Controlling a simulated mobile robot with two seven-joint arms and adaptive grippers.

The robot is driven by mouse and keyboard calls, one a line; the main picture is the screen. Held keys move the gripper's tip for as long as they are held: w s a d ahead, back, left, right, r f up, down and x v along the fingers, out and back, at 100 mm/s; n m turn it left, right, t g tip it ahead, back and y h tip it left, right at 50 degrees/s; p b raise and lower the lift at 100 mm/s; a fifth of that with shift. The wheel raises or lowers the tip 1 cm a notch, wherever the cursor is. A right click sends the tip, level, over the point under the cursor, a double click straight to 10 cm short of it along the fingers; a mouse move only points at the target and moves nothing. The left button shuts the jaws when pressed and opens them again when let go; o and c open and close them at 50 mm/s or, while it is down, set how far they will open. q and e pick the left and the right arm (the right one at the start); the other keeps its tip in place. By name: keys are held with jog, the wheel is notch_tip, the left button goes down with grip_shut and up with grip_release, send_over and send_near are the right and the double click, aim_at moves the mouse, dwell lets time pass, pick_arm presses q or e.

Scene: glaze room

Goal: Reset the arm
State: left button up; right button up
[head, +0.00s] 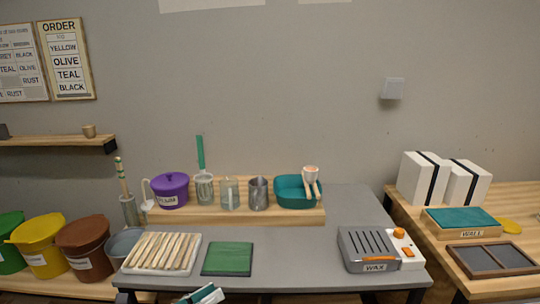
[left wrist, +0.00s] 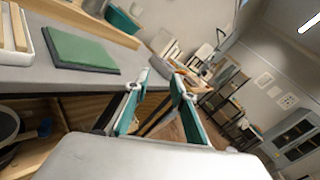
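My left gripper (head: 203,295) shows only at the bottom edge of the head view, in front of the grey table (head: 345,208). In the left wrist view my left gripper (left wrist: 158,92) has its two teal-padded fingers apart, with nothing between them. It is beside the table's front edge, close to a green mat (left wrist: 82,48) but not touching it. The same green mat shows in the head view (head: 228,258). The rest of my left arm is hidden below the head view. My right gripper is in neither view.
A slatted white tray (head: 161,253) lies left of the mat. A wax unit (head: 368,250) stands at the table's right. A wooden riser (head: 220,216) holds a purple pot (head: 170,190), metal cups and a teal basin (head: 293,190). Buckets stand at left. Table between mat and wax unit is clear.

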pick_arm(q)
jog(key=s+a+f+m+y, duration=0.2)
jog(key=s+f+m, duration=0.3)
jog(key=f+m, duration=0.4)
jog(key=s+a+f+m+g+y, duration=0.1)
jog(key=s+a+f+m+y, duration=0.1)
jog(key=s+f+m+y, duration=0.3)
jog(key=s+a+f+m+y, duration=0.2)
jog(key=s+f+m+y, duration=0.2)
jog(key=f+m, duration=0.9)
jog(key=s+m, duration=0.3)
jog(key=m, duration=0.5)
jog(key=shift+s+f+m+g, duration=0.2)
jog(key=shift+f+m+g, duration=0.1)
